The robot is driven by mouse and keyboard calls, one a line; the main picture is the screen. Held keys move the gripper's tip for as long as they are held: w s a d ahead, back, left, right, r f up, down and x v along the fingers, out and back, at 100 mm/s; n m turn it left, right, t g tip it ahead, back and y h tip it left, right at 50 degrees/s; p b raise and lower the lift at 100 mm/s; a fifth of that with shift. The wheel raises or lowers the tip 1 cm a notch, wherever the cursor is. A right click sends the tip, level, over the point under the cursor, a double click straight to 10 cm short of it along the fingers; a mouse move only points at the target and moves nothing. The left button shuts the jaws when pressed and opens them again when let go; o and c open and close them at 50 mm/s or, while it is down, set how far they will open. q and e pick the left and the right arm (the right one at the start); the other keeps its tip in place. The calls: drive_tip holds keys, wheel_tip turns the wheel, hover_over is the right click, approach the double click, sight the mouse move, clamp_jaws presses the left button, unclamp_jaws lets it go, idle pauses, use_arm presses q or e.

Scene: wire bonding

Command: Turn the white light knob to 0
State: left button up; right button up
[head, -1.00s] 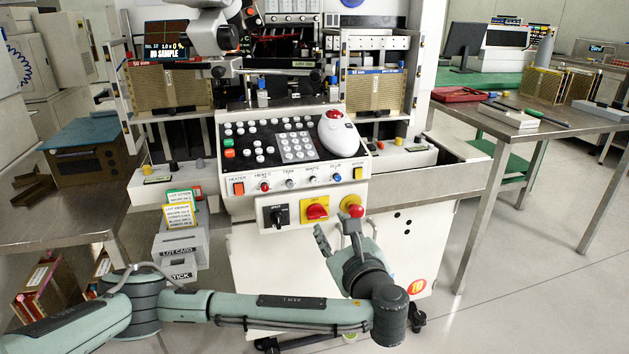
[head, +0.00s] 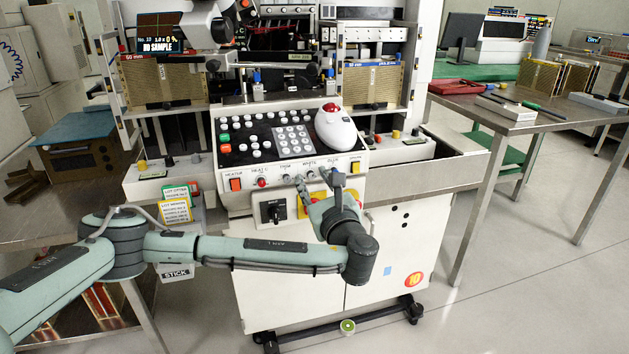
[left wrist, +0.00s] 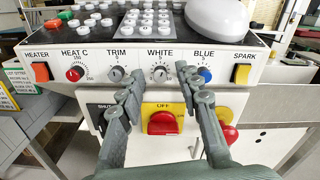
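The white light knob (left wrist: 160,74) sits under the label WHITE on the machine's front panel, between the grey TRIM knob (left wrist: 116,73) and the BLUE knob (left wrist: 204,75). In the left wrist view my left gripper (left wrist: 160,82) is open, its two fingers pointing at the panel. One finger is toward the TRIM side of the white knob and the other toward the BLUE side. In the head view my left gripper (head: 318,184) is at the panel's lower edge, and its fingers partly cover the knob row. My right gripper is not in view.
Below the knobs are a black shutter switch (head: 273,211) and a red knob on a yellow plate (left wrist: 163,122). A red button (left wrist: 228,133) is right of it. An orange HEATER switch (head: 235,184) and yellow SPARK switch (head: 355,167) flank the row. A white mouse-like device (head: 336,133) sits above.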

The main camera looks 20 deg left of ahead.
use_arm(q)
drive_tip(key=shift+c, duration=0.8)
clamp_jaws()
drive_tip(key=shift+f+n, duration=0.1)
drive_tip(key=shift+n, duration=0.2)
